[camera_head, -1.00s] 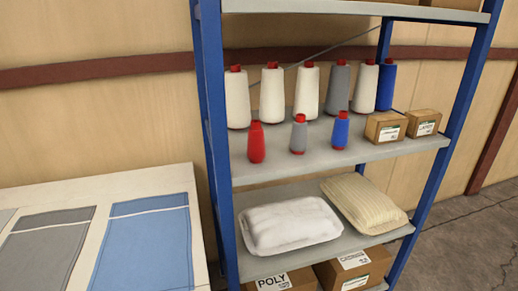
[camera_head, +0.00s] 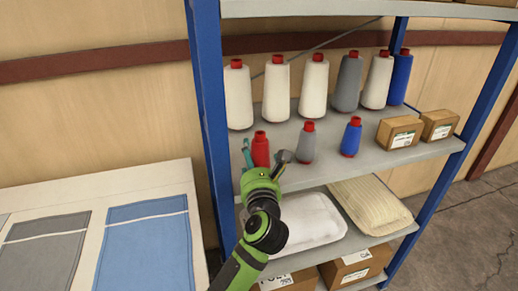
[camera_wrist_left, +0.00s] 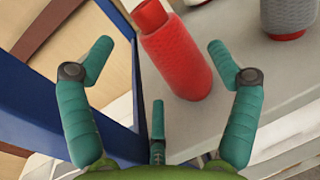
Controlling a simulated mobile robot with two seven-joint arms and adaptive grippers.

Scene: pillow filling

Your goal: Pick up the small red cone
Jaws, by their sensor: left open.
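The small red cone (camera_head: 260,150) stands upright on the middle shelf, near its front left corner. My left gripper (camera_head: 264,154) is open and empty just in front of the cone, with its fingers to either side of the cone in the head view. In the left wrist view the red cone (camera_wrist_left: 178,58) stands beyond the open fingertips (camera_wrist_left: 158,60), a little right of the middle between them. I cannot tell whether any finger touches it. My right gripper is not in view.
A small grey cone (camera_head: 306,143) and a small blue cone (camera_head: 351,137) stand to the right. Several large cones stand behind. The blue shelf post (camera_head: 210,110) is close on the left. A white pack (camera_head: 309,222) lies on the shelf below.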

